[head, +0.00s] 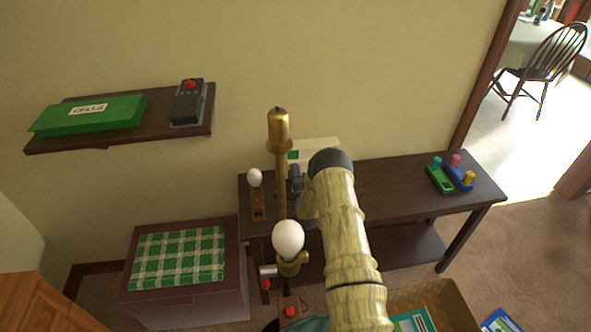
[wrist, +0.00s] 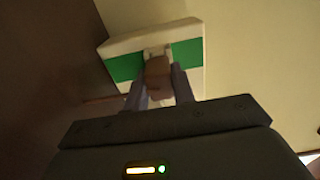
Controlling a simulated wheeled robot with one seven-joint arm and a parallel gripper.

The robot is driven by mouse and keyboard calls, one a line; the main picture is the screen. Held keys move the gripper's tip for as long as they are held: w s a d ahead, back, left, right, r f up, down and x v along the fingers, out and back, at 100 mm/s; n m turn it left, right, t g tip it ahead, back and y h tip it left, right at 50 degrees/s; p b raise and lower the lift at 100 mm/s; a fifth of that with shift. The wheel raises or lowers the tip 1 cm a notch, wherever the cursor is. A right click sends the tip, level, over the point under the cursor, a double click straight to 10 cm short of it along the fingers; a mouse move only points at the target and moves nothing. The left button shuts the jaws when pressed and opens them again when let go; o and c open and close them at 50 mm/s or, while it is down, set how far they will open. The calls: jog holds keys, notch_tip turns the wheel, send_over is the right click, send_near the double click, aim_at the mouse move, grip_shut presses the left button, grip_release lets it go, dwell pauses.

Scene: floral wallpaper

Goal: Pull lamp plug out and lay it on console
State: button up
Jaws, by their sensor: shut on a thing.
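A brown plug (wrist: 158,74) sits between the two grey fingers of my gripper (wrist: 160,88) in the wrist view. My gripper is shut on it. The plug is in front of a white and green socket box (wrist: 122,67); I cannot tell whether its prongs are still inside. A thin reddish cord-like line shows left of the fingers. In the head view the socket box (head: 318,149) is behind the console (head: 385,190), partly hidden by my arm. My gripper (head: 296,186) is over the console's left part, and the plug is hidden there. A small lamp-like thing (head: 255,179) with a white bulb stands at the console's left end.
A brass pole (head: 280,160) and white ball (head: 288,238) rise in front of the console. Green and blue peg toys (head: 440,180) stand at its right end. A shelf (head: 60,142) hangs at upper left, above a chest (head: 180,295). The console's middle right is clear.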

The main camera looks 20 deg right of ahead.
jog(key=shift+s, duration=0.15)
jog(key=shift+s+a+p, duration=0.25)
jog(key=shift+s+p, duration=0.3)
jog(key=shift+s, duration=0.45)
jog(key=shift+s+a+p, duration=0.2)
jog(key=shift+s+p, duration=0.3)
jog(key=shift+s, duration=0.55)
